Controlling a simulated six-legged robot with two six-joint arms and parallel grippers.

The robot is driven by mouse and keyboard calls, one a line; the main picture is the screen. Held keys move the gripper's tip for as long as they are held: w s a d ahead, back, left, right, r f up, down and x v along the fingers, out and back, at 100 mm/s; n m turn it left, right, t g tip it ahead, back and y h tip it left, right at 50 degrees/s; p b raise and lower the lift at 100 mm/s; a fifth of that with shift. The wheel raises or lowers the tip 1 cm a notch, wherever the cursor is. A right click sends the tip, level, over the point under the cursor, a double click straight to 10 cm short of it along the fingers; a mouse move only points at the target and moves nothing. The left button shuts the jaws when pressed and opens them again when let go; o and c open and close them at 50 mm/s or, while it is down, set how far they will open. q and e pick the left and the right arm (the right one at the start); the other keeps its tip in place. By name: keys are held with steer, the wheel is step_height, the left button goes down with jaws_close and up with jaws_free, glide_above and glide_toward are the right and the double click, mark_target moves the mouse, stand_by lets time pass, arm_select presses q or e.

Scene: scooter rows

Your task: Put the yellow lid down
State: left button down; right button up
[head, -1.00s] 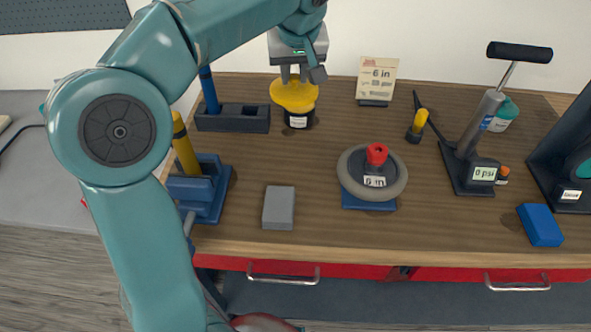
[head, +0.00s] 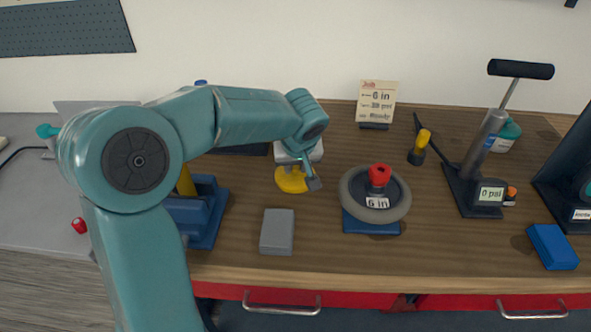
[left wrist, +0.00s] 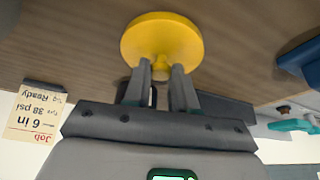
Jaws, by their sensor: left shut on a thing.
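The yellow lid (head: 290,181) is a round disc with a small knob, over the wooden bench left of the wheel. My left gripper (head: 297,166) is shut on it from above. In the left wrist view, the fingertips (left wrist: 161,70) close on the knob of the lid (left wrist: 160,35). The lid is low, at or just above the bench top; I cannot tell if it touches. The dark jar is hidden behind my arm in the head view; a dark, partly covered shape shows between the fingers in the left wrist view. My right gripper is out of view.
A grey block (head: 277,232) lies in front of the lid. A grey wheel (head: 357,190) on a blue stand is to its right. A job card (head: 377,102) stands behind. A blue holder (head: 205,215) is at the left. Bare wood lies between the lid and the grey block.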

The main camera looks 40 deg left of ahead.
arm_select(q)
steer(key=shift+f, duration=0.7)
steer(key=shift+f+b, duration=0.25)
steer(key=shift+b, duration=0.05)
steer(key=c, duration=0.9)
jaws_free()
steer(key=shift+r, duration=0.1)
steer(key=shift+r, duration=0.1)
